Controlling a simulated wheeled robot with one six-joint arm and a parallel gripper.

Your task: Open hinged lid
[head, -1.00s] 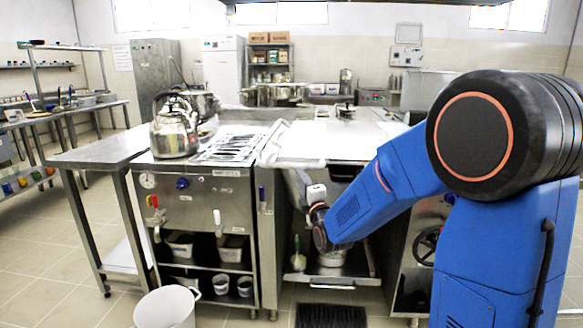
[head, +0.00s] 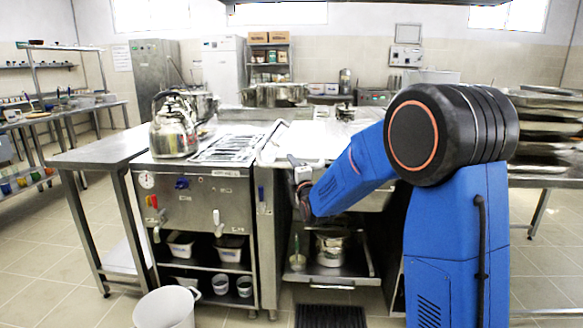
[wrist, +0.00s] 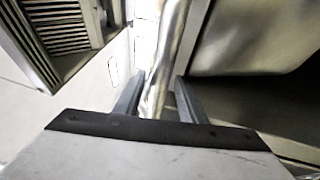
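The lid (head: 309,145) is a bright flat steel panel on top of the middle cooking unit and looks lowered. My gripper (head: 297,163) is at its front left edge in the head view, where the fingertips are too small to make out. In the wrist view, my gripper (wrist: 160,76) has its two grey fingers apart, one on each side of a shiny steel bar (wrist: 165,55). Narrow gaps seem to show beside the bar, so the fingers look open around it. The bar's lower end is hidden behind the gripper body. The lid's hinge is not clearly visible.
A kettle (head: 174,126) stands on the left unit, beside a slatted grill (head: 228,148). A pot (head: 331,248) sits on the open shelf below the lid. A white bucket (head: 167,307) stands on the floor in front. Steel panels flank my gripper closely in the wrist view.

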